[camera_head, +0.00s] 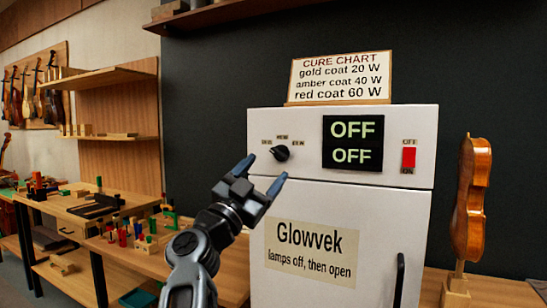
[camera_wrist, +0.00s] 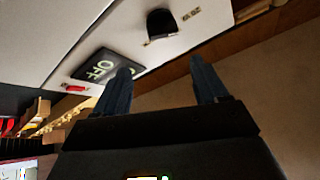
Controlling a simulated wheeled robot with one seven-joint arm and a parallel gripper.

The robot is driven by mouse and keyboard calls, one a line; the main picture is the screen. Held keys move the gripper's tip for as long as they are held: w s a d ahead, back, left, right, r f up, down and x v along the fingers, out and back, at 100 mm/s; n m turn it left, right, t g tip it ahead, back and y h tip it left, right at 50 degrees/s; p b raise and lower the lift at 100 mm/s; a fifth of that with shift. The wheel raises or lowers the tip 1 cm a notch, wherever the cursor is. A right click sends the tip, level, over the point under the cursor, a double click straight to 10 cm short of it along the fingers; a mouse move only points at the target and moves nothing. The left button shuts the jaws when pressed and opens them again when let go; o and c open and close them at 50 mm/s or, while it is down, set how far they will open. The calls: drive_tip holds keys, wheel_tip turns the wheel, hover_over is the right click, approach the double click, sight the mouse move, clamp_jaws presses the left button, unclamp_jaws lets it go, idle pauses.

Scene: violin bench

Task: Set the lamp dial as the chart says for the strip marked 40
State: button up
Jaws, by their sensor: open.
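The lamp dial (camera_head: 281,153) is a small black knob on the white cabinet's upper front, with tiny labels around it too small to read surely. Its pointer direction is unclear. It also shows in the wrist view (camera_wrist: 160,24). The chart (camera_head: 339,77) on top reads gold coat 20 W, amber coat 40 W, red coat 60 W. The display (camera_head: 352,143) shows OFF twice. My gripper (camera_head: 260,176) is open and empty, just below and left of the dial in the head view, apart from it. I cannot make out a strip marked 40.
The white cabinet (camera_head: 310,195) has a red switch (camera_head: 408,158) labelled OFF above and ON below, and a dark door handle (camera_head: 399,280). A violin body (camera_head: 472,198) stands at right. A bench (camera_head: 110,215) at left holds several small tools and blocks.

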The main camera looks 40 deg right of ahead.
sight(276, 156)
drive_tip(key=shift+w+d+r+m+g+y+p, duration=0.2)
drive_tip(key=shift+w+d+r+y+p, duration=0.3)
drive_tip(key=shift+d, duration=0.55)
drive_tip(key=shift+w+d+r+m+g+y+p, duration=0.15)
drive_tip(key=shift+w+d+r, duration=0.3)
drive_tip(key=shift+d, duration=0.65)
drive_tip(key=shift+w+d+r+m+g+y+p, duration=0.1)
drive_tip(key=shift+w+d+r+g+y+p, duration=0.2)
drive_tip(key=shift+w+d, duration=0.55)
drive_tip(key=shift+s+d, duration=0.2)
drive_tip(key=c, duration=1.1)
drive_tip(key=shift+o, duration=0.2)
